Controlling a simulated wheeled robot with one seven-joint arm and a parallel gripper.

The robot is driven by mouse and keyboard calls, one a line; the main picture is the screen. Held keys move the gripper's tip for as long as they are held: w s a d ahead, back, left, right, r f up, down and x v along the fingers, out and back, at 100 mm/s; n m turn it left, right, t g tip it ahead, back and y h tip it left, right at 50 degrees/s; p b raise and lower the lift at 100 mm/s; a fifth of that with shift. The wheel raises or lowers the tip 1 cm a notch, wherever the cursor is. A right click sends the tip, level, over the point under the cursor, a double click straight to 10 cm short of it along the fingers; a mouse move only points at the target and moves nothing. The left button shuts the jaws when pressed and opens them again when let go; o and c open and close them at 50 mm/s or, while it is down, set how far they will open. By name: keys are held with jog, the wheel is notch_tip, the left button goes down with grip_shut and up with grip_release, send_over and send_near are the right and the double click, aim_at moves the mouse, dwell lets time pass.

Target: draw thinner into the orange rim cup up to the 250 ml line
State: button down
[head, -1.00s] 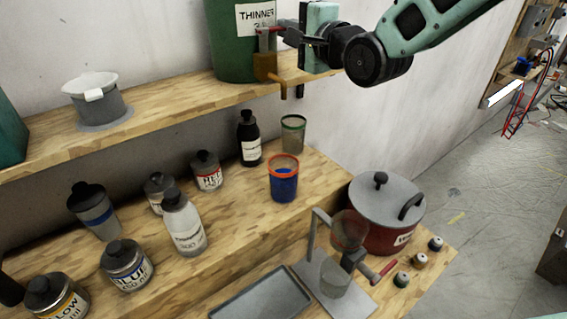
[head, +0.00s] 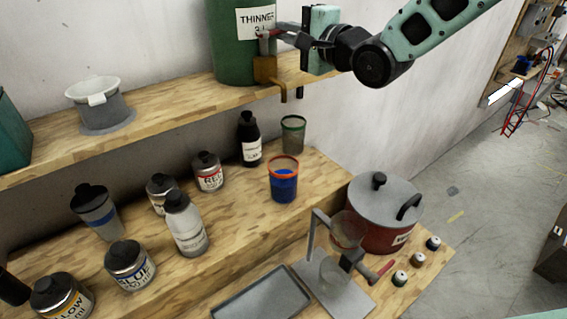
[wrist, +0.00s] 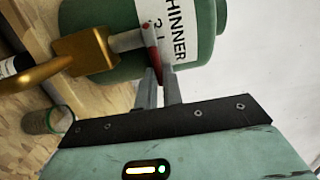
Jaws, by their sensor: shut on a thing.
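The green thinner drum (head: 232,60) stands on the upper shelf. Its brass tap (head: 266,70) has a spout hanging over the shelf edge; the tap also shows in the wrist view (wrist: 85,52). My gripper (head: 276,36) is shut on the tap's red lever (head: 264,43); in the wrist view, my fingers (wrist: 160,80) are at the lever's red end (wrist: 151,60). I see no stream from the spout.
A green rim cup (head: 292,135) and a dark bottle (head: 249,140) stand behind the orange rim cup. A red lidded pot (head: 385,235), a metal stand (head: 320,270) and a grey tray (head: 262,297) are in front. Several paint tins and bottles fill the left.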

jog(key=shift+w+n+g+y+p, duration=0.2)
jog(key=shift+n+g+y+p, duration=0.55)
jog(key=shift+p, duration=0.55)
